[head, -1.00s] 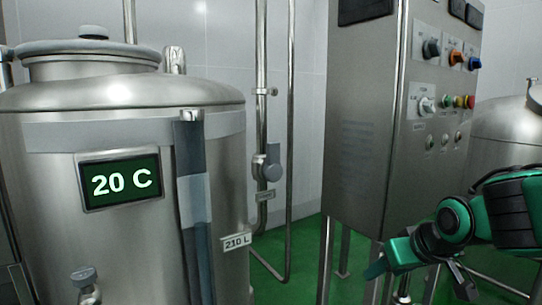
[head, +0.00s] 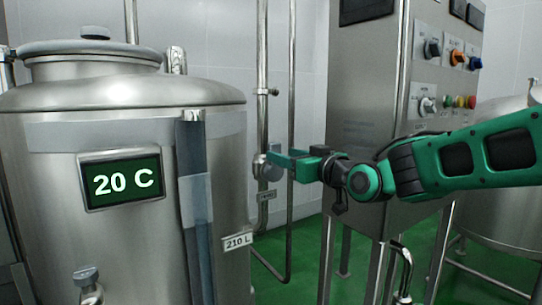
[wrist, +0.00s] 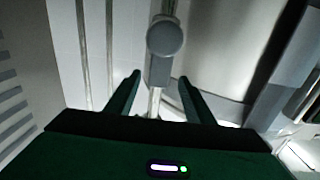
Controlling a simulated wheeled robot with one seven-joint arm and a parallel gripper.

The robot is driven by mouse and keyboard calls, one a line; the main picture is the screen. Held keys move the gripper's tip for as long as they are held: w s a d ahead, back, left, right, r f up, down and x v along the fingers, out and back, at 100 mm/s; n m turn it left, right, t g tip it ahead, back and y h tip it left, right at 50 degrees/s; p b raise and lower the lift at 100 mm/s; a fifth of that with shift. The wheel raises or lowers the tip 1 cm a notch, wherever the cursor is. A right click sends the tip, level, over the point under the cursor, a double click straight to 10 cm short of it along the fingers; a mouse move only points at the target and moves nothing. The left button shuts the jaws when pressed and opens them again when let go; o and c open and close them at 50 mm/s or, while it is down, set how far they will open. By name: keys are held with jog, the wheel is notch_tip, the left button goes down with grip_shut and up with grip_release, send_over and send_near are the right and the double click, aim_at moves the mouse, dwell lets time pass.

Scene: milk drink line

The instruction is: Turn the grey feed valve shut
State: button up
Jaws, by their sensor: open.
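The grey feed valve (head: 272,174) sits on the vertical steel pipe right of the tank, partly hidden behind my gripper in the head view. In the wrist view its round grey hub (wrist: 165,38) is at top centre, with a flat grey handle (wrist: 158,70) pointing down along the pipe. My gripper (head: 281,164) is open and empty, reaching left to the valve. In the wrist view the fingertips (wrist: 158,79) lie either side of the handle's lower end. I cannot tell whether they touch it or how deep they reach.
The steel tank (head: 60,240) with its 20 C display (head: 120,184) stands at left. The control cabinet (head: 360,130) with knobs and buttons stands right, behind my arm. Another vertical pipe (head: 291,90) runs close right of the valve. Green floor (head: 310,250) is open below.

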jog(key=shift+x, duration=2.9)
